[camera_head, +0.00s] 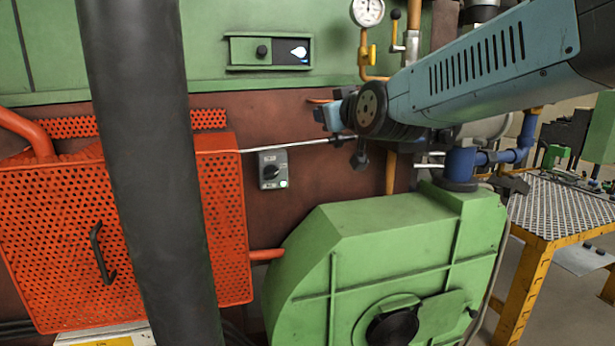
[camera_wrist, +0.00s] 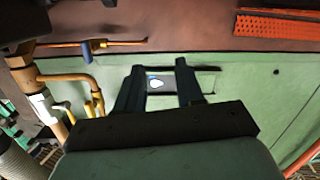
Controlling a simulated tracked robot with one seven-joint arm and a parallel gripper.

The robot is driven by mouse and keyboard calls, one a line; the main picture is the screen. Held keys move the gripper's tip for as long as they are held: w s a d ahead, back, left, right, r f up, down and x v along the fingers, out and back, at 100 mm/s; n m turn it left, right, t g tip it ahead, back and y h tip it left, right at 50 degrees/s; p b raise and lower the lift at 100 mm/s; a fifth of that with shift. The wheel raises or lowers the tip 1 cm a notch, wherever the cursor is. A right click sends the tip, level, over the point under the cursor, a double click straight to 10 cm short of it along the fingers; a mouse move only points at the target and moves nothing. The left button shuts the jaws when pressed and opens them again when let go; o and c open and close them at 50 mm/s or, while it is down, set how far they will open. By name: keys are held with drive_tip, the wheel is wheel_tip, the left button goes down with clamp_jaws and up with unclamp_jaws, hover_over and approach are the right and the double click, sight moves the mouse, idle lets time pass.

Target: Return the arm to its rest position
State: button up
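My arm (camera_head: 490,65) is light blue and reaches in from the upper right in the head view, across the front of the furnace. The small slot with a bright window (camera_wrist: 156,83) shows between the fingers. It also shows in the head view (camera_head: 292,51), above the wrist. In the head view the fingers cannot be made out clearly.
A green blower housing (camera_head: 400,245) stands below the arm. A pressure gauge (camera_head: 367,11) and yellow valve pipe (camera_head: 366,55) are close behind it. A grey switch box (camera_head: 272,168) and orange mesh guard (camera_head: 225,215) are left. A yellow-framed table (camera_head: 560,215) stands right.

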drive_tip(key=s+d+f+m+g+h, duration=0.2)
drive_tip(key=s+d+f+g, duration=0.3)
drive_tip(key=s+d+f, duration=0.3)
drive_tip(key=s+d+f+m+g+h, duration=0.3)
drive_tip(key=s+d+f, duration=0.5)
drive_tip(key=s+d, duration=0.3)
drive_tip(key=s+m+g, duration=0.1)
drive_tip(key=s+g, duration=0.1)
drive_tip(key=s, duration=0.1)
drive_tip(key=shift+f+h, duration=0.3)
drive_tip(key=shift+s+r, duration=0.15)
drive_tip(key=shift+s, duration=0.2)
idle(1.1)
